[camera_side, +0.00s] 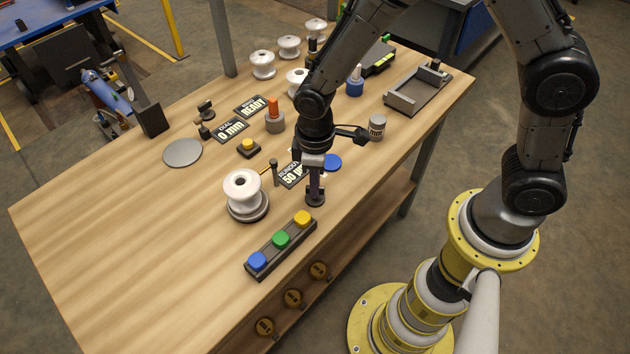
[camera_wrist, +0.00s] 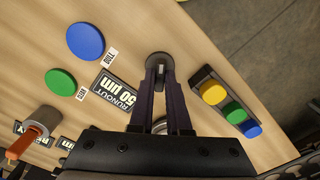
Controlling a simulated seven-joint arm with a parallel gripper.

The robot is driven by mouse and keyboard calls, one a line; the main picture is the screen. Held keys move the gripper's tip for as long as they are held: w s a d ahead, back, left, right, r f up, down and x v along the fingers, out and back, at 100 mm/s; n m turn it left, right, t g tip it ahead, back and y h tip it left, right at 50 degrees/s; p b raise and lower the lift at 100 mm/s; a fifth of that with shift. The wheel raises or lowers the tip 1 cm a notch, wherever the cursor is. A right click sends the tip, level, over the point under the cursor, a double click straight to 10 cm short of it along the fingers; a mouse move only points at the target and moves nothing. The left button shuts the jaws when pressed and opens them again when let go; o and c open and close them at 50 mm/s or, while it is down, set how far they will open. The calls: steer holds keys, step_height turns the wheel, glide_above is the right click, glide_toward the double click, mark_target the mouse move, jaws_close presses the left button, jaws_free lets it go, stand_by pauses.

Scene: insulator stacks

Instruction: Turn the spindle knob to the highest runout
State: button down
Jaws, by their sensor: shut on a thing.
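The spindle knob (camera_wrist: 160,57) is a small dark round piece on the wooden table. My gripper (camera_wrist: 162,73) points down with its fingers closed on the knob's raised grip. In the side view the gripper (camera_side: 316,190) stands over the knob's dark base (camera_side: 315,203). A white insulator (camera_side: 242,187) stands upright on a round grey spindle plate (camera_side: 249,212) to the left of the knob. The runout sign (camera_side: 292,177) reads 50 µm and is partly hidden by my gripper; in the wrist view the sign (camera_wrist: 115,92) shows upside down.
A strip with blue, green and yellow buttons (camera_side: 281,240) lies close in front of the knob. A blue disc (camera_side: 332,162) lies just behind it. The table's left end is clear.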

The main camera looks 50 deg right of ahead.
steer(key=c, duration=0.9)
jaws_free()
steer(key=shift+r, duration=0.1)
step_height(320, 180, up, 14)
steer(key=shift+f, duration=0.1)
